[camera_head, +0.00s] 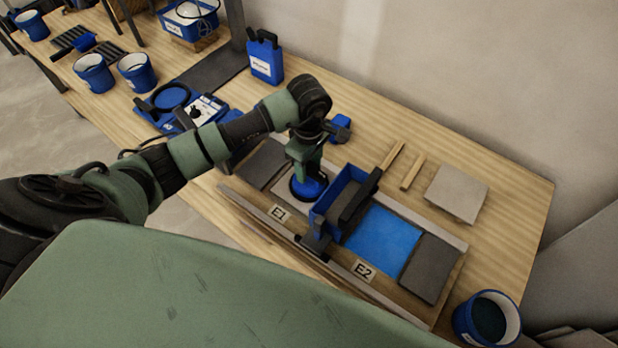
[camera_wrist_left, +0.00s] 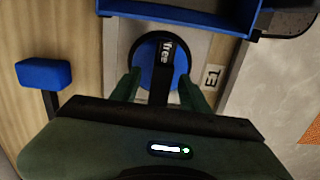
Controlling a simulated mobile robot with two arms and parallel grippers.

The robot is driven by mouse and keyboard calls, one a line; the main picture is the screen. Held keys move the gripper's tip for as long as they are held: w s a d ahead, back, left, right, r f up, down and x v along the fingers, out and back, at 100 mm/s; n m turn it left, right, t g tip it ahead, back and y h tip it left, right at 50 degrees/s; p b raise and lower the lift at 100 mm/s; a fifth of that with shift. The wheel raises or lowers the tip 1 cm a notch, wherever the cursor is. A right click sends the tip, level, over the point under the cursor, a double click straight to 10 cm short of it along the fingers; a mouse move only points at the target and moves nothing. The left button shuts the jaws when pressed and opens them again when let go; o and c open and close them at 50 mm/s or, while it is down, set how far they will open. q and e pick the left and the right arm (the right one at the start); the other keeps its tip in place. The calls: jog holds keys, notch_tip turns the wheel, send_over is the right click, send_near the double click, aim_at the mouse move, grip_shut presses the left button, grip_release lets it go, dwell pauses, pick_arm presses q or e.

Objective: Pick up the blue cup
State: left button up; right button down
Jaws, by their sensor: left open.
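The blue cup is a round blue suction cup (camera_head: 308,191) with a black bar handle, on the grey tile by the E1 label. In the left wrist view the blue cup (camera_wrist_left: 148,52) lies straight ahead, with white lettering on its handle. My left gripper (camera_head: 306,176) points down over it. In the left wrist view the gripper (camera_wrist_left: 162,92) is open, one finger on each side of the black handle. I cannot tell whether the fingers touch it. My right gripper is not in view.
A blue open box (camera_head: 324,205) stands just right of the cup. A blue tile area (camera_head: 384,240) and dark tiles lie beyond it. A blue-headed mallet (camera_wrist_left: 44,74) lies close by. A blue bucket (camera_head: 487,318) stands front right. A blue jug (camera_head: 265,60) stands at the back.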

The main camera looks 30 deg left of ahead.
pick_arm(q)
grip_shut()
jog(key=shift+r, duration=0.1)
jog(key=shift+w+r, duration=0.1)
jog(key=shift+r, duration=0.3)
notch_tip(320, 180, up, 26)
jog(key=p, duration=0.4)
dwell(0.4)
